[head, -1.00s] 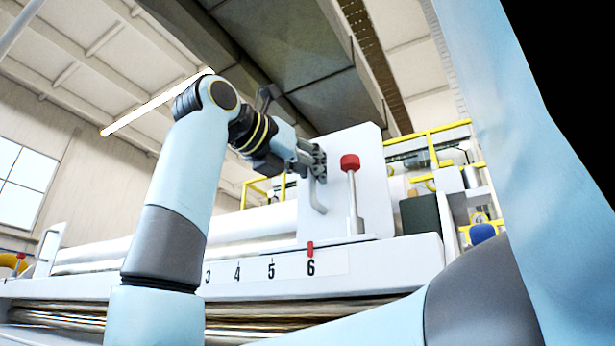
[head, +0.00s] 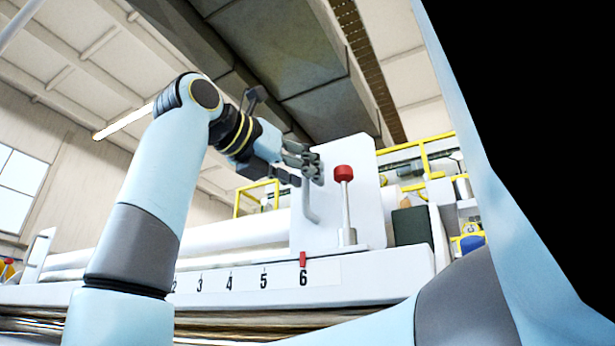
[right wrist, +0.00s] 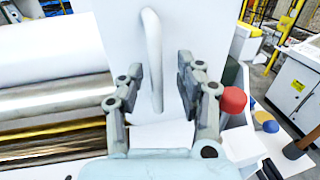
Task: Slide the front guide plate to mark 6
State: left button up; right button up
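The front guide plate (head: 355,190) is a white upright panel on the machine's rail. Its bent white handle (head: 309,203) faces my right gripper. A red pointer (head: 303,259) at its foot stands directly above the 6 on the number scale (head: 325,274). My right gripper (head: 308,165) is at the plate's face by the handle. In the right wrist view its fingers (right wrist: 160,85) are apart, with the handle (right wrist: 153,50) between them and a gap on both sides. My left gripper is not in view.
A red knob (head: 344,173) on a metal post stands right of the handle; it also shows in the right wrist view (right wrist: 234,100). A white roll (head: 240,232) lies left of the plate. Yellow railings (head: 420,150) stand behind.

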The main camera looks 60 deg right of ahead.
jog(key=a, duration=0.5)
jog(key=shift+w+a, duration=0.35)
